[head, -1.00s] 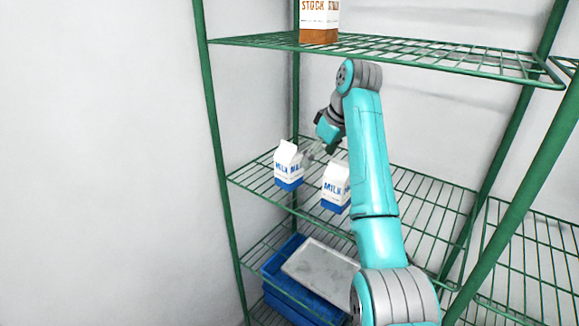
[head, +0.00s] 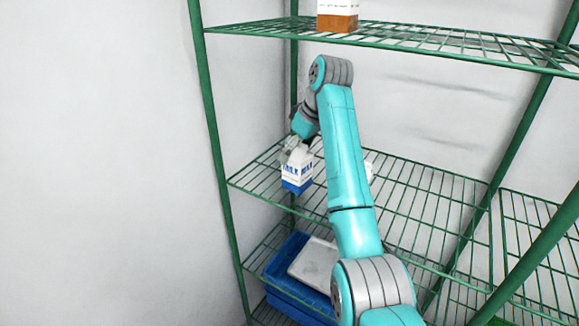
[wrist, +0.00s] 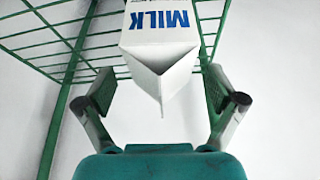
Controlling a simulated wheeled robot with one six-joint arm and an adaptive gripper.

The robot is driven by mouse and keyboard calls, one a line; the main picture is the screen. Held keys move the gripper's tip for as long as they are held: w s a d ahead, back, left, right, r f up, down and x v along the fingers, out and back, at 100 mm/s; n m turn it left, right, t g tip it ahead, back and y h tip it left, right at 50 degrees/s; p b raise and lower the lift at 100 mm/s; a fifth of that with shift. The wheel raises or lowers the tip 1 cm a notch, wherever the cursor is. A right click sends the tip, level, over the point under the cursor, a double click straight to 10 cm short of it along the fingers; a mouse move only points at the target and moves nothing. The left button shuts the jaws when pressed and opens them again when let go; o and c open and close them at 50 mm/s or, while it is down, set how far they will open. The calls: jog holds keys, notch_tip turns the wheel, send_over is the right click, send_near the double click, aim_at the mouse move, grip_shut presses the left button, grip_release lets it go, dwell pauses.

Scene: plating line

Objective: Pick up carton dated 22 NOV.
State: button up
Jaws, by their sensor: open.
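A white and blue milk carton (head: 297,172) stands upright on the middle wire shelf in the head view. The same kind of carton (wrist: 160,42) shows in the wrist view with its gabled top between the fingers. No date can be read on it. My gripper (wrist: 162,98) is open, with one finger on each side of the carton top and a visible gap to each. In the head view my gripper (head: 297,143) is at the carton's top, partly hidden. A second milk carton (head: 368,171) is mostly hidden behind my arm; only a white edge shows.
A brown and white stock carton (head: 338,18) stands on the upper wire shelf (head: 440,42). Blue crates (head: 283,262) with a pale tray (head: 312,262) sit on the lower shelf. The right of the middle shelf (head: 430,195) is clear. Green posts frame the rack.

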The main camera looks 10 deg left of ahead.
jog(key=shift+a+f, duration=0.1)
jog(key=shift+f, duration=0.05)
grip_shut()
dwell(0.4)
